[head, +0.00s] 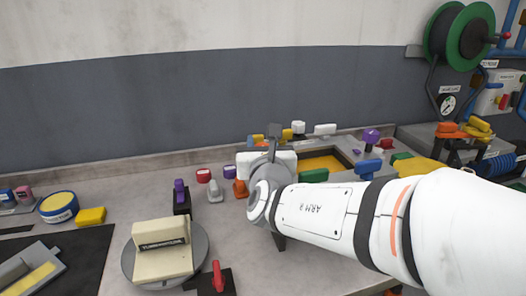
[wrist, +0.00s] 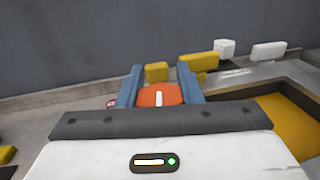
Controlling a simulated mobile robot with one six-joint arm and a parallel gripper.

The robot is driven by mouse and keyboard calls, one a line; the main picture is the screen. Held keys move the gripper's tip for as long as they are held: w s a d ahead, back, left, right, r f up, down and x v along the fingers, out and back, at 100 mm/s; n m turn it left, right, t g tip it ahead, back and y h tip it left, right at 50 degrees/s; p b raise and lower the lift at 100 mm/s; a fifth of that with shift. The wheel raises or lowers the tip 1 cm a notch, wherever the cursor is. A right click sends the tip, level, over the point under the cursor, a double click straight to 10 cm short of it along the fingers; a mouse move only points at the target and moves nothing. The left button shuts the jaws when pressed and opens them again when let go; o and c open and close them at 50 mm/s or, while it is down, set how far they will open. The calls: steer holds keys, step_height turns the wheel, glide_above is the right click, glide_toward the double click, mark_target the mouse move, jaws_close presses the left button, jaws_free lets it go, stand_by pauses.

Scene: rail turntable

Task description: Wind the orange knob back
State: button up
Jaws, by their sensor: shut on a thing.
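The orange knob (wrist: 150,97) with a white line on its top shows in the wrist view, between the two blue-grey fingers of my gripper (wrist: 160,88). The fingers stand against its left and right sides, and my gripper is shut on it. The white line points roughly straight away from the wrist camera. The knob's lower part is hidden behind my wrist housing. In the head view my arm reaches in from the right and its wrist covers most of the gripper and the place where it grips.
A yellow block (wrist: 156,72) stands just behind the knob. A framed yellow tray (head: 320,164) lies right of my wrist. A grey disc (head: 200,262) with a beige labelled block, a red lever (head: 218,277) and a purple-topped lever (head: 180,193) stand at left.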

steer(key=shift+w+a+f+n+y+b, duration=0.15)
steer(key=shift+n+y+b, duration=0.55)
steer(key=shift+b, duration=1.95)
steer(key=b, duration=0.2)
steer(key=y+b, duration=0.1)
steer(key=b, duration=0.1)
steer(key=shift+a+f+y+b, duration=0.2)
steer(key=shift+y+b, duration=0.1)
steer(key=shift+b, duration=0.1)
steer(key=n+g+y+b, duration=0.1)
steer(key=b, duration=0.6)
steer(key=shift+r, duration=0.1)
steer(key=shift+r+b, duration=0.1)
steer(key=shift+b, duration=0.2)
steer(key=o, duration=1)
steer(key=shift+s+r, duration=0.1)
steer(key=shift+s, duration=0.15)
step_height(320, 180, up, 10)
steer(key=p, duration=0.9)
